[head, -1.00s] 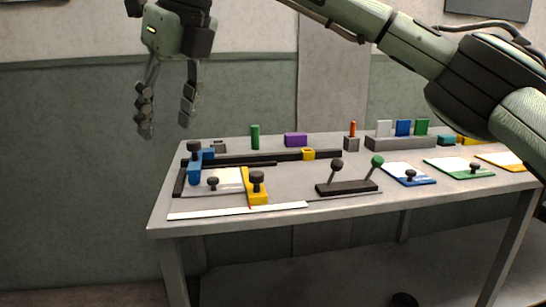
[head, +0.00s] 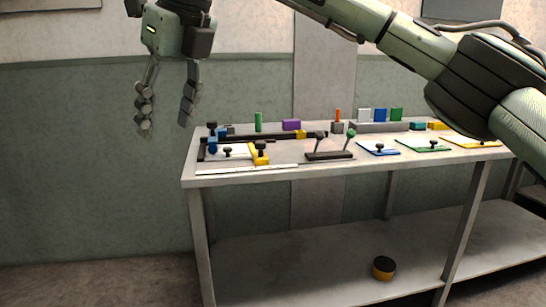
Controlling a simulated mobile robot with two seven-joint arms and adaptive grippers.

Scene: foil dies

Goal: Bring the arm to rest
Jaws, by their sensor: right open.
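My right arm reaches across the top of the head view from the right. Its gripper (head: 166,108) hangs at the upper left, fingers pointing down and spread apart, with nothing between them. The gripper shows against the wall, to the left of the table (head: 330,172) and higher in the picture than the tabletop. My left gripper is not in view.
The table holds a frame with blue and yellow (head: 260,154) knobbed blocks, a black two-lever base (head: 329,155), a blue-edged plate (head: 378,148), a green-edged plate (head: 424,146) and a purple block (head: 291,125). A black-and-yellow round object (head: 383,268) lies on the lower shelf.

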